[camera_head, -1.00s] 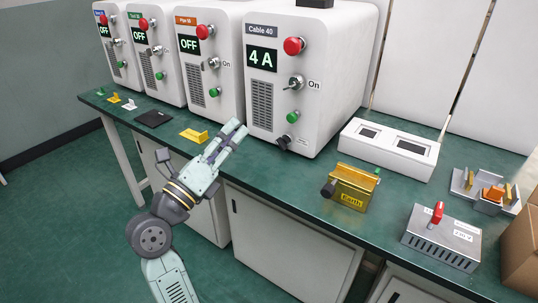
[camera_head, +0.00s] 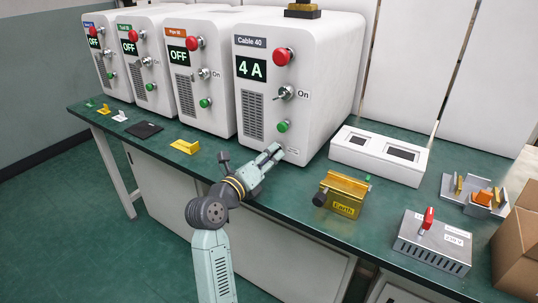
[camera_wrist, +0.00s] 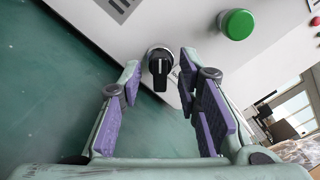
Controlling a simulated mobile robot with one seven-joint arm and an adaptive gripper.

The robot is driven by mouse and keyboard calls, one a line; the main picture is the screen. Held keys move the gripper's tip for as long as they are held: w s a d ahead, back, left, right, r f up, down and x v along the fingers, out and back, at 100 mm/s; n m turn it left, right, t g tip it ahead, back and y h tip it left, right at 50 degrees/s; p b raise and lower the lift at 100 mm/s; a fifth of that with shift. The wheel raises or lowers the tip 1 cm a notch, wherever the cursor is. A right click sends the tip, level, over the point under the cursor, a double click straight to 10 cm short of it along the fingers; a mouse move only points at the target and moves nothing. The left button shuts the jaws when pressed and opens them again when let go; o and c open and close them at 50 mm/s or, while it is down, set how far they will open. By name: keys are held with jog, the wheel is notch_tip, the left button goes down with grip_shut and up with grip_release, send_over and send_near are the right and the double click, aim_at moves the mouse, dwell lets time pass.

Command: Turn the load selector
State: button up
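A black rotary knob (camera_wrist: 159,72), which I take for the load selector, sits low on the white front of the Cable 40 unit (camera_head: 306,125). In the wrist view its grip bar points down the picture and carries a white line. My gripper (camera_wrist: 158,82) is open, with its purple-padded fingers to the left and right of the knob. I see gaps on both sides and cannot tell how far the fingertips are from the panel. In the head view my gripper (camera_head: 273,154) covers the knob at the unit's lower front.
The Cable 40 display (camera_head: 250,69) reads 4 A. A green button (camera_wrist: 237,24) is close above right of the knob. A yellow Earth block (camera_head: 345,194), a white two-window box (camera_head: 377,154) and a grey box with a red lever (camera_head: 434,243) stand on the bench to the right.

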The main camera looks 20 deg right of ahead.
jog(key=shift+w+d, duration=0.2)
jog(key=shift+d, duration=0.05)
jog(key=shift+c, duration=0.6)
grip_shut()
